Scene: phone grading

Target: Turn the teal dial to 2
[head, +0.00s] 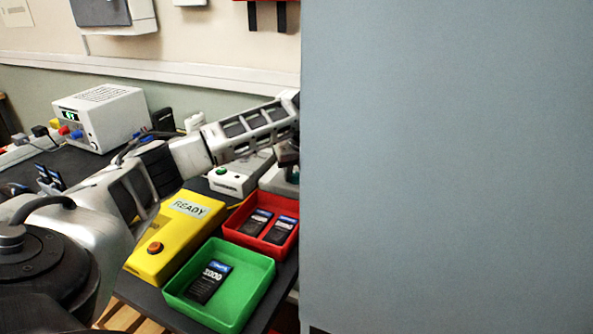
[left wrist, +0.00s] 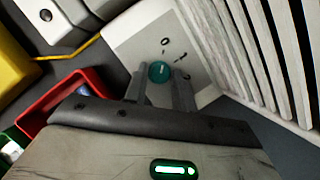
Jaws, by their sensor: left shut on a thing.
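The teal dial (left wrist: 158,71) shows in the left wrist view on a pale panel (left wrist: 130,40) with small dark marks around it. My left gripper (left wrist: 159,88) has one finger on each side of the dial and is shut on it. In the head view my left gripper (head: 287,155) is at the edge of a large grey surface, and the dial is hidden there. My right gripper is not in view.
The large grey surface (head: 450,160) blocks the right half of the head view. Near the left arm are a yellow READY box (head: 155,258), a red tray (head: 236,219) and a green tray (head: 176,286) holding dark packs. A white ribbed wall (left wrist: 235,60) stands close beside the dial.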

